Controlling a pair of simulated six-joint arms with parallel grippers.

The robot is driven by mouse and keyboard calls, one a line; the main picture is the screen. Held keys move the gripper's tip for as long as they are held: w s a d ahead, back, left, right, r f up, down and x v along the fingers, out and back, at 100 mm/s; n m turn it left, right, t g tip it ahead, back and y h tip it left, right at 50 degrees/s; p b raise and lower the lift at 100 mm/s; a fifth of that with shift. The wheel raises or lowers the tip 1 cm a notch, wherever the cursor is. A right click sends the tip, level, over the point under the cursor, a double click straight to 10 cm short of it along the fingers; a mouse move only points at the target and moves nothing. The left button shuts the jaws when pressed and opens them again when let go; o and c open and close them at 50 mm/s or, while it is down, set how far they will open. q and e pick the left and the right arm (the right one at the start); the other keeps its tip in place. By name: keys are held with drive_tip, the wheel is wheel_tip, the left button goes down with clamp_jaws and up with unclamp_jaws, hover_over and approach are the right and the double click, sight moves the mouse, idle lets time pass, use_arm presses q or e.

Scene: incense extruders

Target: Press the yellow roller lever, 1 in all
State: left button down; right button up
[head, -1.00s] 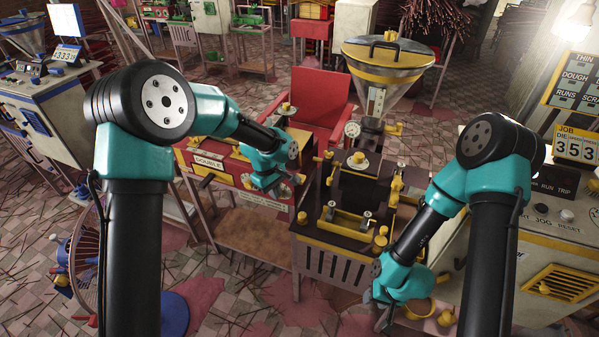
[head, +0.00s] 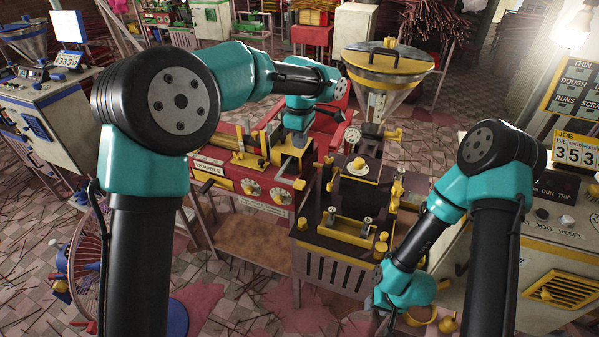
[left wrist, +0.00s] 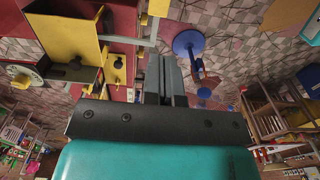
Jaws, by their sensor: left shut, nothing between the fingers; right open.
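Small yellow levers (head: 328,170) stick out at the left side of the dark twin-roller machine (head: 335,258) in the middle of the head view. I cannot tell for sure which yellow part is the roller lever. My left gripper (head: 290,158) points down over the right end of the red machine (head: 235,180), left of the dark machine. In the left wrist view its fingers (left wrist: 167,75) are together with nothing between them. A yellow plate with a dark knob (left wrist: 118,62) shows beside them. My right gripper (head: 386,318) hangs low in front of the dark machine's right side, open, its fingers barely visible.
A steel hopper with a yellow rim (head: 385,75) stands behind the dark machine. A blue round base (left wrist: 188,44) is on the tiled floor.

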sight(300, 184)
use_arm(q)
wheel_tip(300, 184, down, 14)
drive_tip(key=shift+s+f, duration=0.1)
drive_tip(key=shift+s, duration=0.05)
idle(0.5)
